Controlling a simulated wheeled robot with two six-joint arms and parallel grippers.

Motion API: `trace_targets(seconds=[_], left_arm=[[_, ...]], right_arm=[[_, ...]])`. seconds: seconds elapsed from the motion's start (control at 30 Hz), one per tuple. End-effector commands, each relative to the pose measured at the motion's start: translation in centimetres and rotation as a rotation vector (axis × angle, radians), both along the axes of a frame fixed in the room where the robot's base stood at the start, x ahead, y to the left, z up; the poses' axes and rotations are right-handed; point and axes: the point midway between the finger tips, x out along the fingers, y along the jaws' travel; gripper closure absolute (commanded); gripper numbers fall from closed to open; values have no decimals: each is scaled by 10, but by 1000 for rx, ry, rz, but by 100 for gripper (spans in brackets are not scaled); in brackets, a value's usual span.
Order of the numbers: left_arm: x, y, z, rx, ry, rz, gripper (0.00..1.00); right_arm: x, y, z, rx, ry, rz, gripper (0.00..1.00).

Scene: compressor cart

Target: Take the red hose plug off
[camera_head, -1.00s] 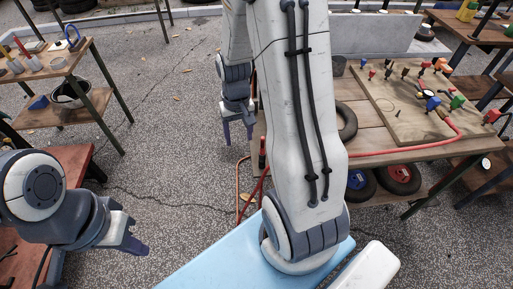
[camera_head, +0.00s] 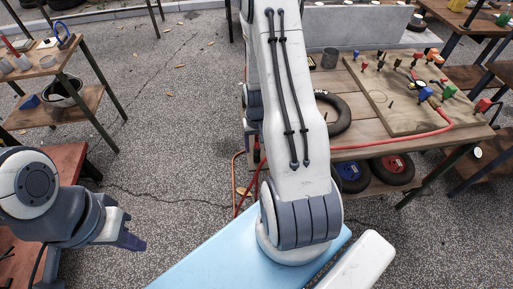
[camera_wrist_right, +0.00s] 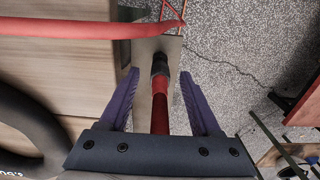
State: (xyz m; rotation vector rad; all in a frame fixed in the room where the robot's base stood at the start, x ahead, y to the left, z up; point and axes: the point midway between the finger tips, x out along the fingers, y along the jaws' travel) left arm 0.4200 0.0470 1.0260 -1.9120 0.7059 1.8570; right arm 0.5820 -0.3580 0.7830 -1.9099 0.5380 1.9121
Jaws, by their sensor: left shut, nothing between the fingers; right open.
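In the head view a red hose (camera_head: 400,140) runs along the table's front and up to fittings on the wooden board. In the right wrist view the red hose (camera_wrist_right: 80,28) crosses the top, and a red cylinder with a black collar (camera_wrist_right: 160,100) lies between the fingers' lines of sight. I cannot tell whether this cylinder is the plug, or how far it is from the fingers. My right gripper (camera_wrist_right: 163,95) is open; in the head view it is mostly hidden by my arm at the table's left end. My left gripper (camera_head: 130,241) is shut and empty, far left of the table.
The wooden board (camera_head: 395,105) with several coloured fittings lies on the table (camera_head: 350,130). A black tyre (camera_head: 336,115) lies near the table's left end. Wheels with blue (camera_head: 350,172) and red hubs (camera_head: 394,168) sit underneath.

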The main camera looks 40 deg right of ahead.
Motion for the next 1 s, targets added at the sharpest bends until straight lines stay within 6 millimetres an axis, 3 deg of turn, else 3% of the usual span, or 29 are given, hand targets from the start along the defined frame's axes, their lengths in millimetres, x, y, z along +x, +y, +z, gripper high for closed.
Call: trace_targets(seconds=[0.1, 0.37, 0.43, 0.53, 0.57, 1.0], left_arm=[[0, 0, 1, 0, 0, 0, 100], [0, 0, 0, 0, 0, 0, 100], [0, 0, 0, 0, 0, 0, 100], [0, 0, 0, 0, 0, 0, 100], [0, 0, 0, 0, 0, 0, 100], [0, 0, 0, 0, 0, 0, 100]], right_arm=[[0, 0, -13, 1, 1, 0, 36], [0, -1, -16, -1, -2, -1, 36], [0, -1, -16, -1, -2, -1, 55], [0, -1, -16, -1, -1, -1, 93], [0, -1, -16, -1, -1, -1, 100], [0, -1, -10, -1, -2, -1, 100]])
